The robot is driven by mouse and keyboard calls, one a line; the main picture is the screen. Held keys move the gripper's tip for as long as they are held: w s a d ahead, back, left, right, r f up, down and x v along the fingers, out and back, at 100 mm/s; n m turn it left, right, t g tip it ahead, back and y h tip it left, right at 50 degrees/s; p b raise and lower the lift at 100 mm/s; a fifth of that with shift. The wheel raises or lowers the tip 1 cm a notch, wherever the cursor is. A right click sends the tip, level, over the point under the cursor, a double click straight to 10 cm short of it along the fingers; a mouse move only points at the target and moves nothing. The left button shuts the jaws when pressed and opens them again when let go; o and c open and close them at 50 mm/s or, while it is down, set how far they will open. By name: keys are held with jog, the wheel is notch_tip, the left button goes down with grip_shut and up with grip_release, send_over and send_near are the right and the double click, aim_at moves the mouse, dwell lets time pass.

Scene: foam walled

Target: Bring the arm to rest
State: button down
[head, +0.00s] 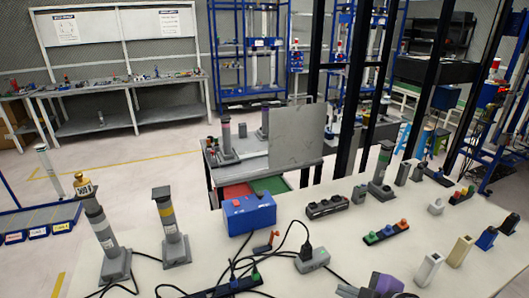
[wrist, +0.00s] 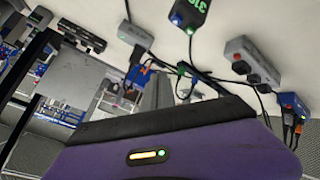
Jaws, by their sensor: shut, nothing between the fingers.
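My gripper (head: 385,284) shows as a purple and dark shape at the bottom edge of the head view, over the near part of the pale table (head: 215,265). It is shut and empty. In the wrist view, the purple housing of my gripper (wrist: 180,150), with a small lit strip, fills the lower part. Its fingertips are not clearly seen in either view. No object is held.
A blue box (head: 250,213), a grey socket box (head: 311,258) with black cables, and a row of coloured buttons (head: 386,232) lie on the table. Black posts (head: 357,85) rise behind. Open floor lies at far left.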

jog(key=w+d+r+m+t+h, duration=0.2)
jog(key=d+r+m+t, duration=0.2)
jog(key=r+m, duration=0.1)
jog(key=s+m+t+h, duration=0.3)
jog(key=s+m, duration=0.3)
jog(key=s, duration=0.2)
jog(key=s+a+f+m+b, duration=0.1)
jog(key=s+a, duration=0.1)
jog(key=s, duration=1.2)
jog(key=s+a+f+m+g+b, duration=0.1)
jog(key=s+a+f+b, duration=0.1)
jog(key=s, duration=1.3)
jog(key=shift+a+y, duration=0.4)
jog(key=shift+a, duration=0.2)
